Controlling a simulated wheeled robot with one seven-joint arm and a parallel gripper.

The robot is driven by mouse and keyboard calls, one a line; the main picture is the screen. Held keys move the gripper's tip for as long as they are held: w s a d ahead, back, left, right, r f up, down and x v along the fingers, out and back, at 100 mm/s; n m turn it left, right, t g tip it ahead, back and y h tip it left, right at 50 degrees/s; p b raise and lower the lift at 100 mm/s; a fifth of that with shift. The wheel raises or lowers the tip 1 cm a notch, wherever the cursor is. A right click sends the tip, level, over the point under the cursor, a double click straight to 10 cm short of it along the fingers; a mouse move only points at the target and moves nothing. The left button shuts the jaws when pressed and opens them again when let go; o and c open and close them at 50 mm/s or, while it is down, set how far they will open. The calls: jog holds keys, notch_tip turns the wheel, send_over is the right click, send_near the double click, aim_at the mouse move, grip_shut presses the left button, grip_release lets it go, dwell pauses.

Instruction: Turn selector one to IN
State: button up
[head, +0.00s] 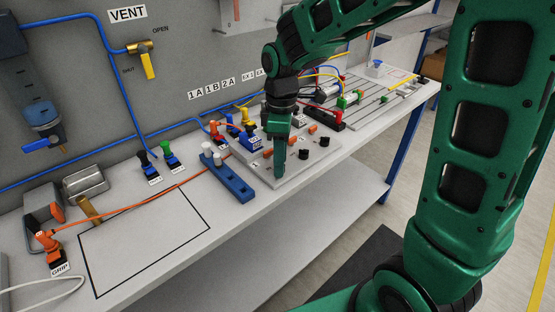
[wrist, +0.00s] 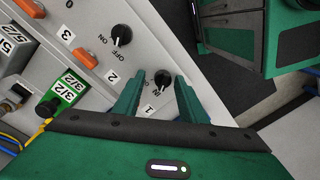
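Selector one is a round black knob (wrist: 162,80) on the light grey panel (wrist: 85,25), with the label 1 (wrist: 149,109) beside it in the wrist view. My gripper (wrist: 158,84) is open, its two green fingers on either side of this knob with gaps showing. I cannot tell which way the knob points; its position words are not readable. In the head view my gripper (head: 279,172) points down over the panel's near left part and hides selector one.
A second black knob (wrist: 121,35) marked ON and OFF sits beside selector one. Orange pieces (wrist: 86,57) and a green 3/2 valve (wrist: 62,94) are close by. A blue block (head: 228,178) with white pegs lies left of the panel. The outlined rectangle (head: 150,230) on the bench is empty.

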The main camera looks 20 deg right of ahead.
jog(key=shift+s+a, duration=0.1)
jog(key=shift+a, duration=0.05)
jog(key=shift+r, duration=0.35)
notch_tip(320, 180, up, 10)
jog(key=shift+w, duration=0.4)
jog(key=shift+d, duration=0.2)
